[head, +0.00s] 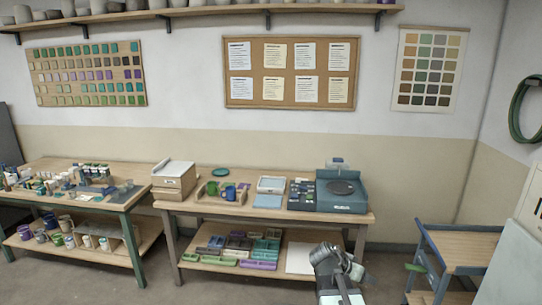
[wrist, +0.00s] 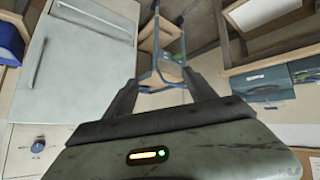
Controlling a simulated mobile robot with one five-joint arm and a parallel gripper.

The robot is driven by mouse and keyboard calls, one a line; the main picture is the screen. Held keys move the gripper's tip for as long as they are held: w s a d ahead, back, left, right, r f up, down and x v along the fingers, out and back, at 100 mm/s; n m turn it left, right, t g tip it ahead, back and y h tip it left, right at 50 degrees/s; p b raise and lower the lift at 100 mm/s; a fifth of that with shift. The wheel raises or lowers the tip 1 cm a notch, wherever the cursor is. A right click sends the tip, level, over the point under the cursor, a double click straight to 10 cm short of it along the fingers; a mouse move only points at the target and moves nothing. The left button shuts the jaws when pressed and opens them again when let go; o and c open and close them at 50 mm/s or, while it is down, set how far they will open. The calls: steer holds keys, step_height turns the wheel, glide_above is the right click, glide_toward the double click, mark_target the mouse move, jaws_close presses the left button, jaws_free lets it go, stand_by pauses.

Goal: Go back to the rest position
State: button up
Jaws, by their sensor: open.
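My gripper (wrist: 160,82) is open and empty in the wrist view. Its two dark fingers stand apart, with nothing between them but the distant floor and furniture. In the head view my arm rises at the bottom, right of the middle, in front of the work table (head: 290,210). The fingertips cannot be made out clearly there. No glaze bucket is in or touching the gripper.
A second table (head: 140,190) with pots stands at left. A blue-framed cart (head: 455,240) stands at right; it also shows in the wrist view (wrist: 162,78). A pale cabinet (wrist: 75,65) fills the wrist view's left. Floor (head: 210,290) before the tables is clear.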

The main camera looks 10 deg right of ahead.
steer(key=s+a+f+n+g+y, duration=0.1)
steer(key=s+a+f+n+y, duration=0.1)
steer(key=a, duration=0.5)
steer(key=s+a+f+n+g+y, duration=0.1)
steer(key=s+a+f+n+y, duration=0.2)
steer(key=a, duration=0.5)
steer(key=s+a+f+n+g+y, duration=0.1)
steer(key=s+a+f+n+y, duration=0.2)
steer(key=a, duration=0.4)
steer(key=s+n+y, duration=0.1)
steer(key=n, duration=0.1)
steer(key=shift+s+a+n+g, duration=0.25)
steer(key=shift+a+n+g, duration=0.05)
steer(key=shift+a, duration=0.1)
steer(key=shift+c, duration=0.2)
